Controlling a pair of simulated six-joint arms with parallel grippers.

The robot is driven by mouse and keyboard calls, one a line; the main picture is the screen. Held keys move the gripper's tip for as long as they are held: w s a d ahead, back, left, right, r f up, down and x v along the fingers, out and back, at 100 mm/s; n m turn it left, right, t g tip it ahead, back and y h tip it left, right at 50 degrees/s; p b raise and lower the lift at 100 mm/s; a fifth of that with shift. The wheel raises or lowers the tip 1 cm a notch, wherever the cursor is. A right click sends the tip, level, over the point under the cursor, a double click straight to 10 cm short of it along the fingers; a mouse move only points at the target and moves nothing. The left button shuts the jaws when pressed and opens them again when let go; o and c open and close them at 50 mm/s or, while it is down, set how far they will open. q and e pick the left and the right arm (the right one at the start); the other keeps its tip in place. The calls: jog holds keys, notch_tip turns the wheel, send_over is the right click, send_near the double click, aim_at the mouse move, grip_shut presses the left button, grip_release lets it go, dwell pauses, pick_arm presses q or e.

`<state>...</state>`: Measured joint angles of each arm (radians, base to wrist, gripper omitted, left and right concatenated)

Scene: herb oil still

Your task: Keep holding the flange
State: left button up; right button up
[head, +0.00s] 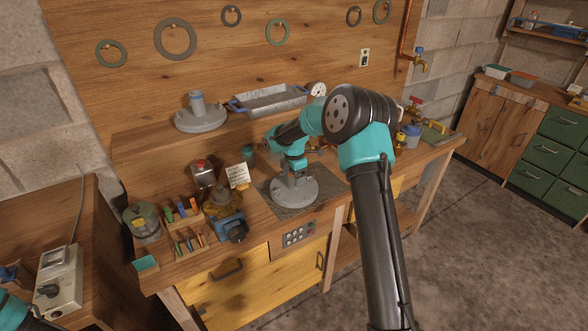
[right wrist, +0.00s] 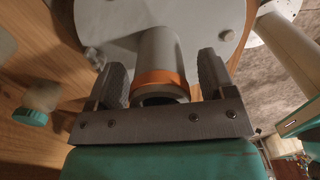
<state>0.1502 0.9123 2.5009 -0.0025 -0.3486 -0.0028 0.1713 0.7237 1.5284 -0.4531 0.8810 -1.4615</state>
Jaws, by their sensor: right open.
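The flange (head: 300,191) is a grey round plate with an upright pipe stub, on a dark square plate at the front of the bench. In the right wrist view its pale disc (right wrist: 205,20) shows bolts near the rim, and the stub carries an orange band (right wrist: 160,79). My right gripper (head: 291,172) is over the flange, pointing down. In the right wrist view its jaws (right wrist: 165,75) are open, one finger on each side of the stub, with a visible gap at each side. Part of the stub is hidden behind the gripper. My left gripper is out of view.
A second grey flanged piece (head: 201,118) and a blue-handled tray (head: 268,100) stand on the back ledge. A jar (head: 142,222), coloured pegs (head: 182,210), a small card (head: 237,175) and a blue clamp-like device (head: 230,228) crowd the bench left of the flange.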

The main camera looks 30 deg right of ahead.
jog(key=shift+f, duration=0.2)
grip_shut()
jog(key=shift+n, duration=1.1)
jog(key=shift+n, duration=1)
jog(key=shift+n, duration=0.4)
jog(key=shift+n, duration=0.9)
